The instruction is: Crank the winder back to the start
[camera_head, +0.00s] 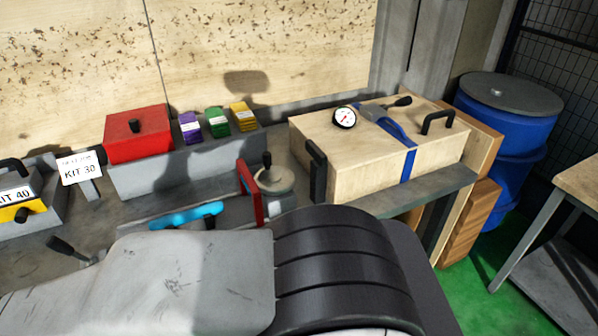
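A round pale disc with an upright black knob (268,178) stands at the middle of the bench, just right of a red plate (249,191). On the wooden box (340,152) a grey fitting with a black-ended lever (392,105) sits over a blue strap (410,160). I cannot tell which of these two is the winder. My gripper is not in view. A large pale and black ribbed body, which may be part of my arm, fills the lower middle and hides the near part of the bench.
A white-faced dial gauge (344,117) sits on the wooden box. A red box (137,133) and purple, green and yellow blocks (217,121) stand on a grey ledge. A blue piece (187,216) lies in front. Blue drums (508,125) and a table (581,180) stand right. Green floor shows between.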

